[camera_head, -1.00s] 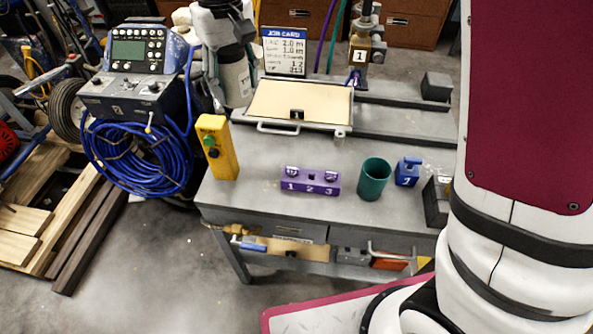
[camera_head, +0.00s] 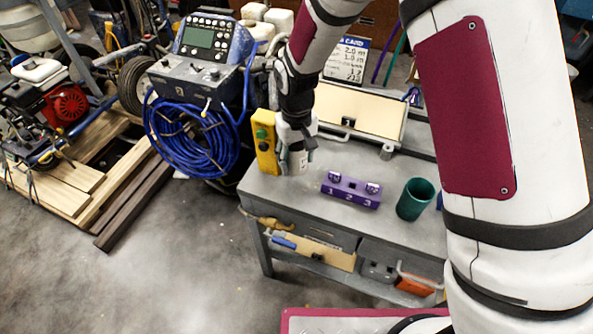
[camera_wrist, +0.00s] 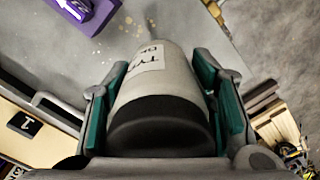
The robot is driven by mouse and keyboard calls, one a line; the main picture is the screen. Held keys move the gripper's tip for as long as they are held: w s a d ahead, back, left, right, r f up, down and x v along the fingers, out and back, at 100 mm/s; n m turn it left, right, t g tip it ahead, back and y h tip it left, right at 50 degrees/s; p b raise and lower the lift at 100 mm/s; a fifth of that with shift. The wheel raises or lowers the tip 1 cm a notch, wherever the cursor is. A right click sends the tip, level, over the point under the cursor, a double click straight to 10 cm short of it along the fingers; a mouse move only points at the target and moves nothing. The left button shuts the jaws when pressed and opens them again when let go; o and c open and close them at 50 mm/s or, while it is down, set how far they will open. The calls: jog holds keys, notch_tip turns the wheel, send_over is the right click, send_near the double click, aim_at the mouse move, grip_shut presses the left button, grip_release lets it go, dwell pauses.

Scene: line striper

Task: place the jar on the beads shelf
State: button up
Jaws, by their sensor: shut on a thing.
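A pale grey jar (camera_head: 296,162) with a dark cap or base is held between the teal finger pads of my gripper (camera_wrist: 163,98). In the wrist view the jar (camera_wrist: 160,75) carries a white label, partly readable as "TY" and "BE". In the head view my gripper (camera_head: 297,140) points down over the back left part of the grey workbench (camera_head: 280,205), right of a yellow button box. I cannot tell whether the jar touches the bench top. No shelf marked for beads is readable; a low shelf (camera_head: 322,272) under the bench holds several items.
The yellow button box (camera_head: 265,145) stands close beside the jar. A purple numbered block (camera_head: 350,190) and a green cup (camera_head: 414,198) stand to the right. A tan-lidded case (camera_head: 352,115) lies behind. Blue coiled hose (camera_head: 190,140) hangs at left.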

jog(key=shift+f, duration=2.85)
jog(key=shift+f, duration=0.15)
jog(key=o, duration=1.6)
notch_tip(320, 180, up, 12)
jog(key=shift+r, duration=0.15)
